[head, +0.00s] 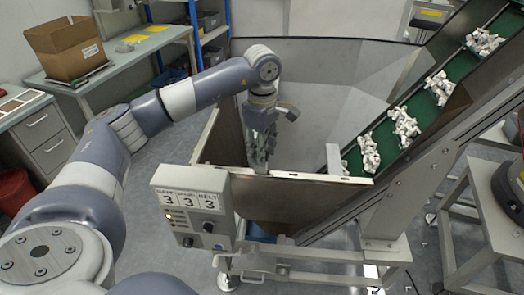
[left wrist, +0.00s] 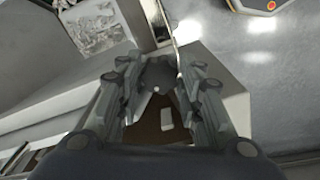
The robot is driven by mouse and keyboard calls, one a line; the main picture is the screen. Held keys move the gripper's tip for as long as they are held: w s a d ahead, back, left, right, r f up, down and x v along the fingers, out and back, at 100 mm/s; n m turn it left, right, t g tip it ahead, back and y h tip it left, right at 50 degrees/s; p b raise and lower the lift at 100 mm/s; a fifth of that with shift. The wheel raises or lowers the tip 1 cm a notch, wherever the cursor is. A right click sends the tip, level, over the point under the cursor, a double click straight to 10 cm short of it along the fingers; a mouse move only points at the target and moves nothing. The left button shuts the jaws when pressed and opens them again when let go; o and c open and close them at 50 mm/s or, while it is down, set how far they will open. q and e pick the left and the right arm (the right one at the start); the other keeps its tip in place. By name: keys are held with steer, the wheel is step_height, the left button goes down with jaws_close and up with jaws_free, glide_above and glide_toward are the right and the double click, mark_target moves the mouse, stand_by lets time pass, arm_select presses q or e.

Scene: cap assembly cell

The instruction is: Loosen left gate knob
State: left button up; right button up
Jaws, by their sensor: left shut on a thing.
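My left gripper (head: 259,160) points down at the front left part of the hopper (head: 300,190), just behind its front wall. In the left wrist view the two fingers (left wrist: 160,88) stand on either side of a dark round knob (left wrist: 159,74), the left gate knob, and are shut on it. A pale surface lies around the knob, and a small light block shows nearer the palm. In the head view the knob is hidden by the gripper and the hopper wall. My right gripper is in neither view.
A green belt (head: 420,103) with piles of white parts climbs to the right. A bench with a cardboard box (head: 68,50) stands back left.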

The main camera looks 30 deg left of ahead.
arm_select(q)
steer(key=shift+r+n, duration=0.1)
steer(key=shift+n, duration=0.3)
steer(key=o, duration=1.1)
steer(key=shift+c, duration=0.2)
